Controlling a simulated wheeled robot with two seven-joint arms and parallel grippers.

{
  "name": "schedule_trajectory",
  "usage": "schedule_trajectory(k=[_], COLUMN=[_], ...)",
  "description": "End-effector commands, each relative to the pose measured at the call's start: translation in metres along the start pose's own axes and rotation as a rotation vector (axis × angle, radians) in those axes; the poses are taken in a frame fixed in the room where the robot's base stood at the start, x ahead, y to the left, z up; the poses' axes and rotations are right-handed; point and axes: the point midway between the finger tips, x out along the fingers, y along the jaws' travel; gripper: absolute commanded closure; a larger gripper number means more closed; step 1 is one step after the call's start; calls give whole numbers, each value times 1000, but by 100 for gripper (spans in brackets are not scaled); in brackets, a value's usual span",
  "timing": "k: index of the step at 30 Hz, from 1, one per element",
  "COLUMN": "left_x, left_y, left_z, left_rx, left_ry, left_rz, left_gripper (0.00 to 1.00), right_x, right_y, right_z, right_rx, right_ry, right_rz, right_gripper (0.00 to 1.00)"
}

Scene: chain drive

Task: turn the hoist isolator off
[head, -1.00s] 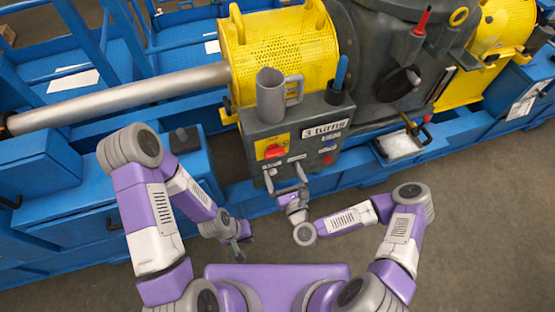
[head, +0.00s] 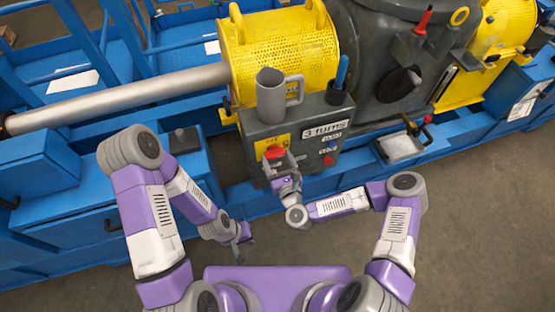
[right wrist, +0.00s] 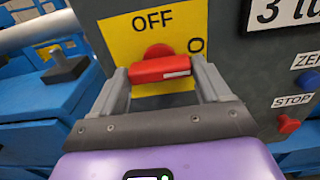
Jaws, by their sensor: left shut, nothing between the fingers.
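The hoist isolator is a red handle (right wrist: 160,68) on a yellow plate (right wrist: 112,35) marked OFF at the top, with an O on the right. In the right wrist view its bar lies roughly level, with a white mark towards its right end. The handle also shows in the head view (head: 274,152), on the grey control box (head: 308,124). My right gripper (head: 281,158) is at the handle; its fingers (right wrist: 160,74) sit against both ends of the bar, shut on it. My left gripper (head: 245,236) is shut and empty, low and left of the box.
A "3 turns" label (head: 325,129), a blue button and a red stop button (head: 329,160) are right of the isolator. The floor in front is clear.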

Motion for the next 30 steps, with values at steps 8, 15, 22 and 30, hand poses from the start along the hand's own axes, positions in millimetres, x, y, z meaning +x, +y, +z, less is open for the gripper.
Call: schedule_trajectory(k=[8, 15, 22, 30], left_x=[0, -1, -2, -5], left_y=[0, 0, 1, 2], left_z=[0, 0, 0, 0], left_rx=[0, 0, 0, 0], left_ry=[0, 0, 0, 0], left_rz=[0, 0, 0, 0], left_gripper=[100, 100, 100, 100], right_x=[0, 0, 0, 0], right_y=[0, 0, 0, 0], right_z=[0, 0, 0, 1], right_rx=[-10, -94, -270, -529], right_ry=[0, 0, 0, 0], right_rz=[2, 1, 1, 0], right_gripper=[54, 54, 54, 54])
